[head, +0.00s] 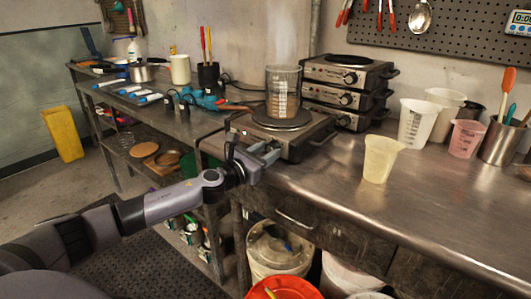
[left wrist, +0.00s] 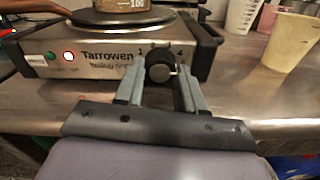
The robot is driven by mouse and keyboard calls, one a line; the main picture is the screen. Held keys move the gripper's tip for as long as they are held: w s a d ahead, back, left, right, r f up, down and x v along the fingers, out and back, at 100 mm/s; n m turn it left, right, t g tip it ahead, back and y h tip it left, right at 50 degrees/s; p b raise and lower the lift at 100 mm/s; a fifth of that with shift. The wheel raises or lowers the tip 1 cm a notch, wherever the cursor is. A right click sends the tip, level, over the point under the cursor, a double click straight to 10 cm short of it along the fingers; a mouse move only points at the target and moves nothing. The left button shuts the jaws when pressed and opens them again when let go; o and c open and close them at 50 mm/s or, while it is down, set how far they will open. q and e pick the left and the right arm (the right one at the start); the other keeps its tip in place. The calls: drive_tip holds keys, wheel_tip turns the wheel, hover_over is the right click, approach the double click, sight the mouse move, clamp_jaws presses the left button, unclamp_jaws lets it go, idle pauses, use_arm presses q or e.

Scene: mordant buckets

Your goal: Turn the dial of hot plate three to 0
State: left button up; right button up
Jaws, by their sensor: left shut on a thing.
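A single hot plate (head: 305,142) stands on the metal bench and carries a tall glass beaker (head: 284,88) with brownish contents. In the left wrist view its silver front panel (left wrist: 100,62) reads "Tarrowen" and has a black dial (left wrist: 160,67) with numbers around it, a 4 readable at the right. My left gripper (head: 274,152) is at the front of this hot plate. In the left wrist view the fingers of my left gripper (left wrist: 160,72) are closed on the dial from both sides. The dial's exact setting is unclear. My right gripper is not in view.
Stacked hot plates (head: 345,76) stand behind to the right. A cream cup (head: 380,160), a white measuring cup (head: 417,122) and a pink cup (head: 466,138) stand at the right. The front right bench is clear.

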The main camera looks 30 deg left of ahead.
use_arm(q)
drive_tip(key=n+p, duration=0.1)
drive_tip(key=n, duration=0.5)
drive_tip(key=n+p, duration=0.1)
drive_tip(key=n, duration=0.4)
drive_tip(key=n+p, duration=0.1)
drive_tip(key=n, duration=0.1)
drive_tip(key=shift+n, duration=0.4)
drive_tip(key=n+p, duration=0.1)
drive_tip(key=n, duration=0.2)
drive_tip(key=shift+n, duration=0.3)
drive_tip(key=n+p, duration=0.2)
drive_tip(key=n, duration=0.3)
drive_tip(key=shift+r, duration=0.1)
drive_tip(key=n+p, duration=0.2)
drive_tip(key=n, duration=0.2)
drive_tip(key=shift+n, duration=0.4)
drive_tip(key=n+p, duration=0.2)
drive_tip(key=n, duration=0.2)
drive_tip(key=shift+n, duration=2.1)
drive_tip(key=shift+p, duration=0.3)
